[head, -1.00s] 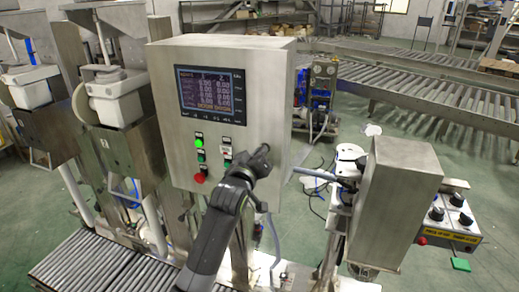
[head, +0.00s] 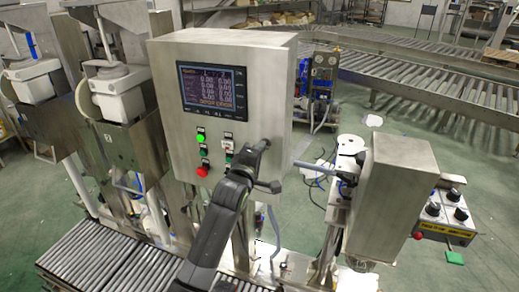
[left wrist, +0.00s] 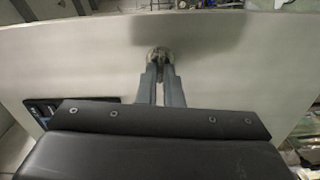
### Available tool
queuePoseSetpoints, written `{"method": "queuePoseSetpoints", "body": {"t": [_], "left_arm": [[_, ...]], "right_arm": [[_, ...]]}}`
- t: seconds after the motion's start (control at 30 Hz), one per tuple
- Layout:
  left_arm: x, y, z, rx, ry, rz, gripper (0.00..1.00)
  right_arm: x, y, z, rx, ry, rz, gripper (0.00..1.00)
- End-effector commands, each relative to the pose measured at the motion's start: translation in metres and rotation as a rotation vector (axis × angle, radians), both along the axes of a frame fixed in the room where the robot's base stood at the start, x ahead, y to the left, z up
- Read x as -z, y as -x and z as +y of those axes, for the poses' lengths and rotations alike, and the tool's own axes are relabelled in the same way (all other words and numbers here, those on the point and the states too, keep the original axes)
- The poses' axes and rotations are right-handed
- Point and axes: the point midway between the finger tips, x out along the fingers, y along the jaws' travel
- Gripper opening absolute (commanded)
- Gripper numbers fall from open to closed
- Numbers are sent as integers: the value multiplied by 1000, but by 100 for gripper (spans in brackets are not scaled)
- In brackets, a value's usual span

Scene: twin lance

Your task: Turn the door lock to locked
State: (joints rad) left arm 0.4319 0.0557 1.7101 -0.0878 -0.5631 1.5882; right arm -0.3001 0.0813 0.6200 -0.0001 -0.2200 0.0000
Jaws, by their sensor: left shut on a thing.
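The door lock (left wrist: 158,53) is a small round metal fitting with a turn piece on the cabinet's steel door (left wrist: 235,65), upper middle in the left wrist view. My left gripper (left wrist: 160,72) has its two grey fingers closed together on the lock's turn piece. The fingertips hide part of the lock, so I cannot tell its exact angle. In the head view my dark left gripper (head: 263,167) is at the lower right of the steel control cabinet (head: 165,95), and the lock is hidden there. My right gripper is in neither view.
The cabinet front carries a screen (head: 212,92), a green light (head: 201,138) and a red button (head: 202,171). A steel box (head: 390,200) stands right of the gripper. Rollers (head: 85,255) run at lower left. Green floor shows between the machines.

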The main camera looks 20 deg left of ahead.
Motion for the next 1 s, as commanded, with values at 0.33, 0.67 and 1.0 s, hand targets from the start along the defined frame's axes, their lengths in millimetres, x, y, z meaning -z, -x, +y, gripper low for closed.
{"method": "queuePoseSetpoints", "body": {"t": [0.33, 0.67, 1.0], "left_arm": [[1, 0, 0, 0, 127, 5, 0], [1, 0, 0, 0, 148, 6, 0], [1, 0, 0, 0, 147, 6, 25]], "right_arm": [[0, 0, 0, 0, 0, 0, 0], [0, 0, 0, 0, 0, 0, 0], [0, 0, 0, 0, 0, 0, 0]]}}
